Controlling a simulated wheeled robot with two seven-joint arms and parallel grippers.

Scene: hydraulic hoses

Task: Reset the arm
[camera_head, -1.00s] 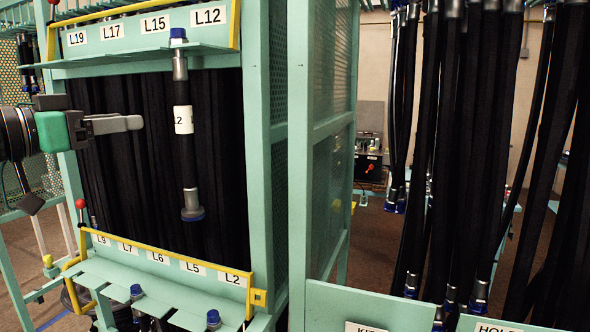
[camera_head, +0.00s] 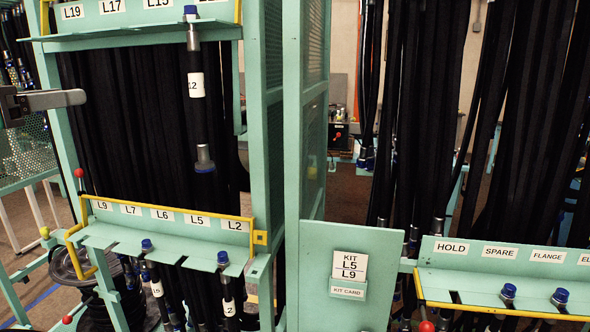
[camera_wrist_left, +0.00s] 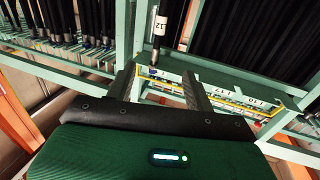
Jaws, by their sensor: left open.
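My left gripper (camera_head: 62,99) is at the left edge of the head view, in front of the rack's upper bay, with its fingers pointing right. It is open and empty; its two fingers stand apart in the left wrist view (camera_wrist_left: 158,72). A black hose (camera_head: 197,110) with a white label ending in 12 hangs from the upper shelf, blue cap on top, clear of the gripper and to its right. The hose also shows beyond the fingers in the left wrist view (camera_wrist_left: 159,28), its label reading L12. My right gripper is not in view.
The upper shelf (camera_head: 130,40) and the lower labelled rail (camera_head: 165,217) cross the green rack. A green post (camera_head: 306,130) stands right of it. The kit card panel (camera_head: 350,240) and a HOLD/SPARE shelf (camera_head: 470,285) are at lower right. More black hoses hang behind.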

